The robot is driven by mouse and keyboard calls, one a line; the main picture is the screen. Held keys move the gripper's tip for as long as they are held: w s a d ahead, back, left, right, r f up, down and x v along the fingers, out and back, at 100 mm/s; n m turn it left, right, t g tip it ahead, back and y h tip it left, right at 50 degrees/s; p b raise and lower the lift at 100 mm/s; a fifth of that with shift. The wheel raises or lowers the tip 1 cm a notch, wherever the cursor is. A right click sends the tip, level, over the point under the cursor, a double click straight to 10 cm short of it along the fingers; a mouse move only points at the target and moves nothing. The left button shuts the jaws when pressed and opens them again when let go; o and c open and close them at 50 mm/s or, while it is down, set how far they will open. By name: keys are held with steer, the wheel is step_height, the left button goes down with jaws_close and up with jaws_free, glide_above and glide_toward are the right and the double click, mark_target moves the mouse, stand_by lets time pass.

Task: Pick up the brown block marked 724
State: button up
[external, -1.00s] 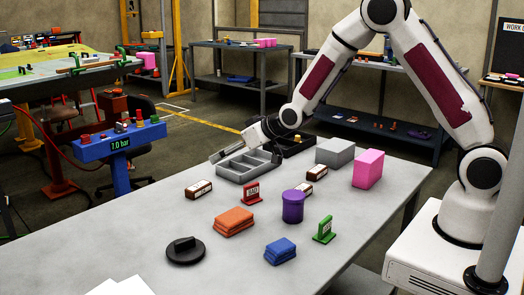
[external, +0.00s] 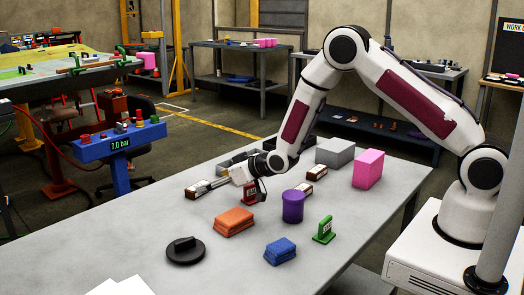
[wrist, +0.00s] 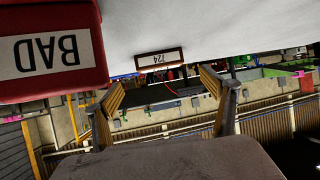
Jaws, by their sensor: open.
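The brown block marked 724 (wrist: 160,60) lies on the table in the wrist view, its white label upside down. In the external view a brown block with a white label (external: 197,190) lies at the left of the table, at the fingertips. My gripper (external: 212,182) reaches low over the table towards it from the right. In the wrist view my gripper (wrist: 163,82) is open and empty, with the block ahead between the two fingers. I cannot tell whether the fingers touch it.
A red BAD sign (wrist: 45,50) stands close beside my gripper.

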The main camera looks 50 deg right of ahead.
steer(key=shift+w, duration=0.1)
steer(key=shift+x, duration=1.2)
steer(key=shift+w+f, duration=0.1)
steer(key=shift+x, duration=2.45)
steer(key=c, duration=1.2)
